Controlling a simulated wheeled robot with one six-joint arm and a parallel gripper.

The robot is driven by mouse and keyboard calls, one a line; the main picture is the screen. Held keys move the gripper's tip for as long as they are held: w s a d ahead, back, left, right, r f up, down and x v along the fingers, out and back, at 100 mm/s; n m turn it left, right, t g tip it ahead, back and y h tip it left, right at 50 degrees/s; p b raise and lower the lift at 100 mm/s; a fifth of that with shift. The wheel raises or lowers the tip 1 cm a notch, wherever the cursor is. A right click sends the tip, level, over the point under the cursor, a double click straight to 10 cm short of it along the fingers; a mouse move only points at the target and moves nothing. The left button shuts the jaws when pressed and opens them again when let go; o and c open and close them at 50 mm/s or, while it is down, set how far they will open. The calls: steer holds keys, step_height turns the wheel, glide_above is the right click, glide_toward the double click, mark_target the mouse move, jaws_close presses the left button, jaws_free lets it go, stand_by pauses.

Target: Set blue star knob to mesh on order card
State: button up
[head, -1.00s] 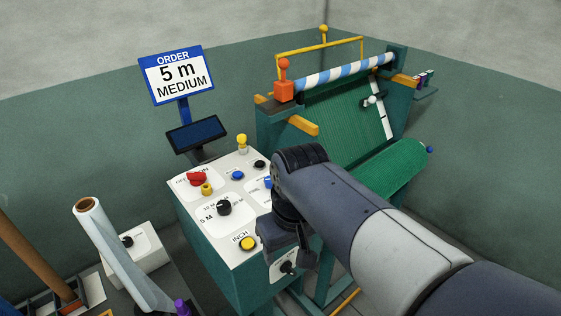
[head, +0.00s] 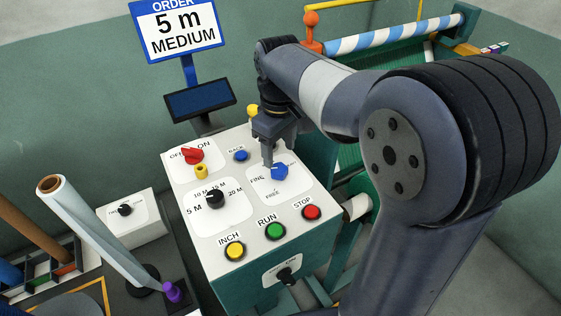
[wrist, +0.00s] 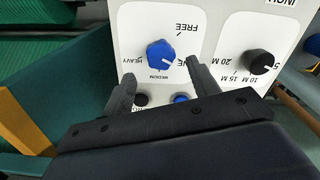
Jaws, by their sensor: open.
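The order card (head: 180,30) reads "5 m MEDIUM" in the head view. The blue star knob (head: 279,171) sits on the white console top, on a dial plate with FINE and FREE readable. In the wrist view the knob (wrist: 160,52) has HEAVY, MEDIUM, FREE and a partly hidden label around it. Its short white mark points to the lower right, between MEDIUM and the partly hidden label. My gripper (head: 268,158) is open, pointing down just beside the knob. In the wrist view the gripper (wrist: 161,72) has its fingers apart, with the knob beyond their tips, not held.
A black length knob (head: 215,198) and a red on/off knob (head: 193,156) share the panel. Yellow (head: 235,250), green (head: 275,231) and red (head: 312,212) push buttons line the front edge. A small blue button (head: 240,155) is close to my gripper.

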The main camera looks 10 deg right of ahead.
mark_target(278, 168)
step_height(278, 168, down, 5)
steer(key=shift+f, duration=0.2)
steer(key=shift+c, duration=0.6)
steer(key=c, duration=0.9)
steer(key=shift+m, duration=0.3)
steer(key=m+p, duration=0.1)
steer(key=m, duration=0.4)
steer(key=shift+r, duration=0.1)
steer(key=m+p, duration=0.1)
steer(key=m, duration=0.6)
steer(key=shift+a, duration=0.15)
